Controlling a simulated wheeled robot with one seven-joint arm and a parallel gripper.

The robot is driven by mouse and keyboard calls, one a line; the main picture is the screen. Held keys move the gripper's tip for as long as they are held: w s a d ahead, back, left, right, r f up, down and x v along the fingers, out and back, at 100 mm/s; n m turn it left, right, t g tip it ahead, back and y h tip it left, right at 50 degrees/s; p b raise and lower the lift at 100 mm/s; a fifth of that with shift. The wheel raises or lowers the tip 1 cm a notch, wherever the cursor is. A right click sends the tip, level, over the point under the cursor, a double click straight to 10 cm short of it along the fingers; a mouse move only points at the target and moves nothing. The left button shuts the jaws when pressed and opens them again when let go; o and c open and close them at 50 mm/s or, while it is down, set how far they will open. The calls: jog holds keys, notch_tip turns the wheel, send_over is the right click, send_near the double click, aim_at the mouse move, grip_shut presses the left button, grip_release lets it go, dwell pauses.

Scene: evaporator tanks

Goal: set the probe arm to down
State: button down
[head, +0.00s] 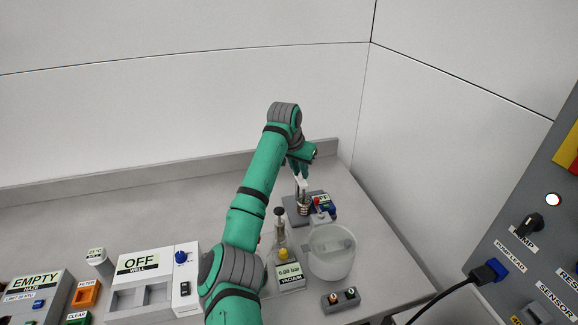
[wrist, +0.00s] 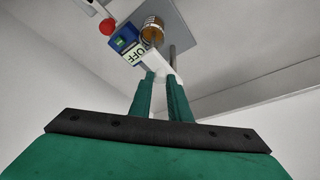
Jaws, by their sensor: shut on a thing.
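The probe arm is a small white piece beside a metal post on a grey stand (head: 290,206). In the wrist view the white probe arm (wrist: 160,63) sits between my green fingertips. In the head view it shows as a pale piece (head: 301,186) under my gripper (head: 300,174). My gripper (wrist: 164,78) is shut on it. An amber vial (wrist: 152,31) with a pale band stands close to the probe arm and the post. Whether the probe arm touches the vial is unclear. A blue and green box labelled OFF (wrist: 128,46) is beside them.
A white round tub (head: 331,262) stands in front of the stand. A flask (head: 279,238) and a vacuum display reading 0.00 bar (head: 290,275) are left of it. A red knob (wrist: 107,27) is near the stand. Walls rise behind and to the right.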

jog(key=shift+s+a+f, duration=0.1)
jog(key=shift+a+f, duration=0.05)
jog(key=shift+f, duration=0.5)
jog(key=shift+a+f, duration=0.1)
jog(key=shift+f, duration=0.1)
jog(key=shift+w, duration=0.2)
jog(key=c, duration=1.7)
grip_release()
jog(key=shift+w, duration=0.15)
jog(key=shift+o, duration=0.2)
jog(key=shift+s+d, duration=0.2)
jog(key=shift+d, duration=0.35)
jog(key=shift+a+r, duration=0.25)
jog(key=shift+a, duration=0.2)
jog(key=d+v, duration=0.1)
jog(key=v, duration=0.9)
jog(key=shift+r, duration=0.2)
